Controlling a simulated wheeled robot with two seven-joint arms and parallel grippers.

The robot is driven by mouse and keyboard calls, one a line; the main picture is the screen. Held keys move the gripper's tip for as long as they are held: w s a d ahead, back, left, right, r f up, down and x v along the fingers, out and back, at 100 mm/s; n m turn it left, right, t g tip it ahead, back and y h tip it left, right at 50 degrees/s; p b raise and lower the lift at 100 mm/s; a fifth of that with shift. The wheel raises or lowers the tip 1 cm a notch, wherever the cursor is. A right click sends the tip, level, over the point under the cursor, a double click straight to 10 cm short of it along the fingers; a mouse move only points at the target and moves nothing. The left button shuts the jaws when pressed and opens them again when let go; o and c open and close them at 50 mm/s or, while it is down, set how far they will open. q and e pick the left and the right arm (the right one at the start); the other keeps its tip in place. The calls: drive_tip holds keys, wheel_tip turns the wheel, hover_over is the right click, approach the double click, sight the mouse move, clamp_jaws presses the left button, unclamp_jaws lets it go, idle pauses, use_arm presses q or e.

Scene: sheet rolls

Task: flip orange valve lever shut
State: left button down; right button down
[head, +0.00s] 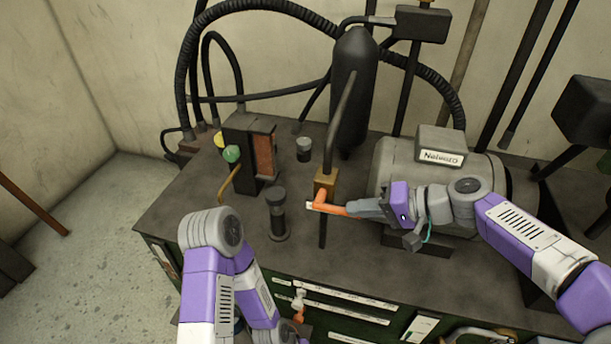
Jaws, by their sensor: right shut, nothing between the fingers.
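The orange valve lever (331,208) is on a brass valve body (326,181) on a vertical pipe, above the front part of the dark bench top. It points to the right, roughly level in the picture, with a small white patch at its left end. My right gripper (354,207) comes in from the right, shut and empty. Its fingertips are at the lever's right end and overlap it in the picture; I cannot tell whether they touch.
A grey motor housing (400,165) stands behind my right gripper. A dark cylinder (353,85) stands behind the valve. A short dark post (278,215) and a black box with an orange panel (250,150) stand to the left. Bench top (180,205) is bare at the far left.

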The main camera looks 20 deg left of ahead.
drive_tip(key=shift+d+f, duration=0.1)
drive_tip(key=shift+f, duration=0.05)
drive_tip(key=s+d+r+p, duration=0.1)
drive_tip(key=d+r+p, duration=0.3)
drive_tip(key=d+r, duration=0.3)
drive_tip(key=shift+p+v, duration=0.35)
drive_tip(key=shift+v, duration=0.8)
drive_tip(key=shift+s+f, duration=0.1)
drive_tip(key=shift+s, duration=0.05)
